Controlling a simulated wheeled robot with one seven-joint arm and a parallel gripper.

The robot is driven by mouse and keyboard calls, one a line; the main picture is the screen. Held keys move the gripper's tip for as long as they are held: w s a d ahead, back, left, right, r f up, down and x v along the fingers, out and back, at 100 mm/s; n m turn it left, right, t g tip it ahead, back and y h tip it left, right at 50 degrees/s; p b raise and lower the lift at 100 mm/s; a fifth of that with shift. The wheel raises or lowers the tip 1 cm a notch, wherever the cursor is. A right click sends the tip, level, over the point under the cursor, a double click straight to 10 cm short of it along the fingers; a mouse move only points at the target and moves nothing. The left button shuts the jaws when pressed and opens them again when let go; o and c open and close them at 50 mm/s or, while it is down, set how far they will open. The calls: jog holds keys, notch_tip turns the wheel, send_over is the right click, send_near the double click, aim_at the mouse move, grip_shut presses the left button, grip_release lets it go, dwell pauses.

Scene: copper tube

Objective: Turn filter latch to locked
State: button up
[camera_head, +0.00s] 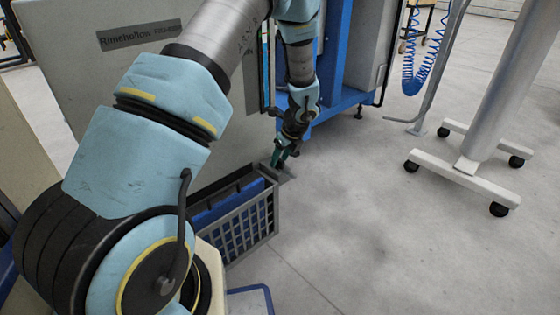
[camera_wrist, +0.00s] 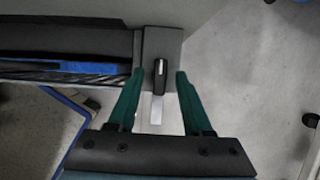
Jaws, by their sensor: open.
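The filter latch (camera_wrist: 160,70) is a small dark knob with a light mark, on a grey bracket (camera_wrist: 173,44) at the end of the filter housing in the wrist view. Its handle points roughly up and down in that picture. My gripper (camera_wrist: 160,75) has two green fingers, open, one on each side of the latch, with gaps visible. In the head view my gripper (camera_head: 282,158) hangs at the corner of the grey filter basket (camera_head: 262,222). The latch is too small to make out there. A pale strip (camera_wrist: 156,110) shows below the latch.
A blue filter panel (camera_head: 228,202) sits inside the basket, against the grey machine cabinet (camera_head: 90,75). A wheeled stand (camera_head: 470,165) and a coiled blue hose (camera_head: 415,80) are at the right. The concrete floor (camera_head: 370,230) between is clear.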

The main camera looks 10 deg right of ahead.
jog(key=shift+w+f, duration=0.1)
jog(key=shift+c, duration=0.2)
grip_shut()
dwell(1.2)
